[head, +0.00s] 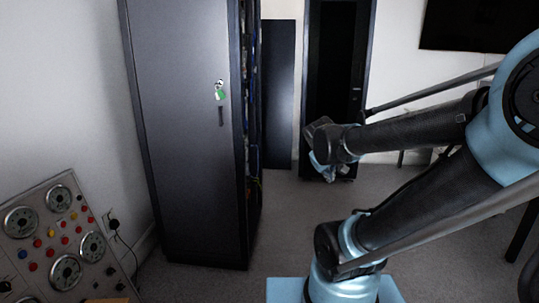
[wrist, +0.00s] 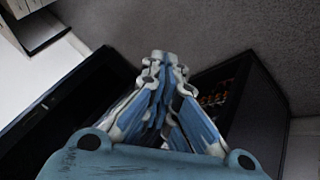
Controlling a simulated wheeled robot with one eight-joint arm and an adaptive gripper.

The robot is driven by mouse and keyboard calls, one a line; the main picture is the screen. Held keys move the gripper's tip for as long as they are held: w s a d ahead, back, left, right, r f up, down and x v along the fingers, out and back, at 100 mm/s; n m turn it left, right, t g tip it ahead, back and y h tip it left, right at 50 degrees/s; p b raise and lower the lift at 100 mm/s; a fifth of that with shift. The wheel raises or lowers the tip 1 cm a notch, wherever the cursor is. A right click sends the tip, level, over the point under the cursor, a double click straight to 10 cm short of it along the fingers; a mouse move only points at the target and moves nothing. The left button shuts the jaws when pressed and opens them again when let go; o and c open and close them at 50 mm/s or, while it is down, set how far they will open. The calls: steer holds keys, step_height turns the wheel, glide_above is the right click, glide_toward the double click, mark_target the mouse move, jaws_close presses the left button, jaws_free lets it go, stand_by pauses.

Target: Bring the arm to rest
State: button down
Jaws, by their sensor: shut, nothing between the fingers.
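My arm fills the right side of the head view, blue and black, folded with its elbow at the right edge. My gripper (wrist: 163,62) shows in the wrist view, its blue and grey fingers together at the tips and nothing held. In the head view the arm's end is near the middle, in front of the far dark cabinet, and the fingers are mostly hidden there.
A tall grey cabinet (head: 185,120) with a green tag stands left of the arm. A panel with dials and coloured buttons (head: 55,240) is at lower left. A dark cabinet (head: 335,60) stands at the back. A dark screen (head: 465,25) hangs at upper right. Grey floor (head: 240,278) lies between.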

steer(key=s+a+f+m+g+y, duration=0.1)
steer(key=s+f, duration=0.3)
steer(key=s, duration=0.4)
steer(key=s+f+m+g+y, duration=0.2)
steer(key=s+f+g, duration=0.1)
steer(key=s, duration=0.5)
steer(key=shift+s+a+f+m+g, duration=0.2)
steer(key=shift+a+f+m+g, duration=0.15)
steer(key=shift+f, duration=0.4)
steer(key=shift+w, duration=0.1)
steer(key=shift+w+f, duration=0.2)
steer(key=shift+w, duration=0.15)
steer(key=c, duration=2.3)
jaws_free()
